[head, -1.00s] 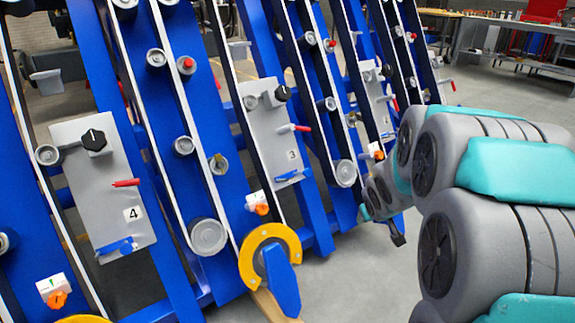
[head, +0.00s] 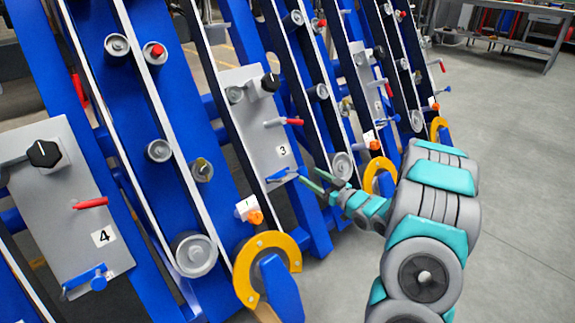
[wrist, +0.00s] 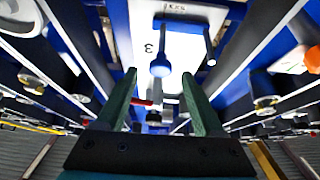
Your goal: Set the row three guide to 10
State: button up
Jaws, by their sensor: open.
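The grey row three panel (head: 262,125) carries a "3" label, a black knob (head: 270,82), a red-tipped lever (head: 290,122) and a blue lever (head: 281,175) low down. Which part is the guide is not marked. My gripper (head: 316,181) is open and empty, just right of the panel's lower edge. In the wrist view, my gripper (wrist: 158,100) has its two fingers apart. The blue lever's round end (wrist: 160,66) shows beyond and between them, apart from them. A scale (wrist: 180,7) is at the top of that panel, too small to read.
The row four panel (head: 60,210) is at the left. An orange knob on a white dial (head: 250,211) sits below the row three panel. A yellow ring with a blue arm (head: 268,268) stands in front, low. Clear floor (head: 500,180) lies to the right.

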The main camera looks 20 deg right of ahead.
jog(key=shift+w+a, duration=0.25)
jog(key=shift+w, duration=0.25)
jog(key=x, duration=0.6)
jog(key=shift+w, duration=0.35)
jog(key=shift+c, duration=0.3)
grip_shut()
dwell(0.5)
